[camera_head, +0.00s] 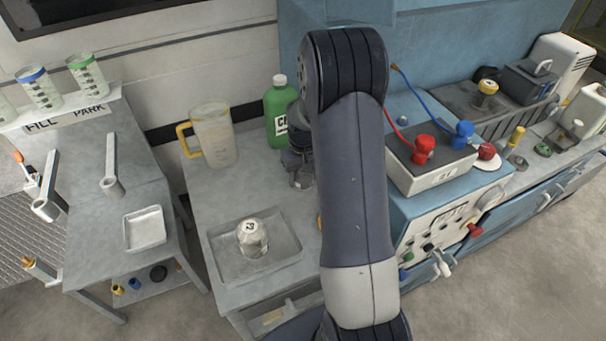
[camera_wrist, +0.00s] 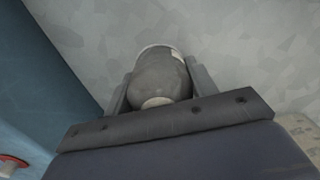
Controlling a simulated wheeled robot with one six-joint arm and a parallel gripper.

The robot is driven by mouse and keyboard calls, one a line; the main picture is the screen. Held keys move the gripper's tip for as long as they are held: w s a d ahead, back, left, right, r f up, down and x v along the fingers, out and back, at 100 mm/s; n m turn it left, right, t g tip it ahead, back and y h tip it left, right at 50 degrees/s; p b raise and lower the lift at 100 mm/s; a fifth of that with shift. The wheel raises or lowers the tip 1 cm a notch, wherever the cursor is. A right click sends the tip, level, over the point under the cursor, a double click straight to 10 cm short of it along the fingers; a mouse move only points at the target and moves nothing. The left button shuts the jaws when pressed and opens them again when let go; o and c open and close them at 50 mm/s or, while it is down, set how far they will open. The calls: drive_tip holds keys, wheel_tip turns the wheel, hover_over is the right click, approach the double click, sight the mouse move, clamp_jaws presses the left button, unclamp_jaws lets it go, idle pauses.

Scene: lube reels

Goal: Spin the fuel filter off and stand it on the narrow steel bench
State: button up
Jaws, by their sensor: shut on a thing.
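My gripper (camera_wrist: 158,82) is shut on a grey, round-ended canister (camera_wrist: 160,78) that fills the space between its two fingers in the wrist view. The canister has a pale band at its far end and a pale tip at its near end. I cannot tell from its markings whether it is the fuel filter. In the head view my arm crosses the middle and hides most of what is behind it. A pale canister with a dark mark (camera_head: 252,238) stands in a shallow tray (camera_head: 283,216) on a grey metal bench (camera_head: 200,195).
A clear pitcher with a yellow handle (camera_head: 214,137) and a green jug (camera_head: 277,110) stand behind the tray. A second grey bench (camera_head: 100,215) with posts and a small empty tray (camera_head: 145,229) is at left. A blue cabinet (camera_head: 400,240) carrying red and blue fittings is at right.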

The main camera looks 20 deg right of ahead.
drive_tip(key=o, duration=1.2)
drive_tip(key=shift+c, duration=0.2)
drive_tip(key=shift+r, duration=0.1)
wheel_tip(320, 180, up, 11)
drive_tip(key=shift+f, duration=0.15)
wheel_tip(320, 180, down, 10)
drive_tip(key=shift+f+p, duration=0.1)
drive_tip(key=shift+p, duration=0.25)
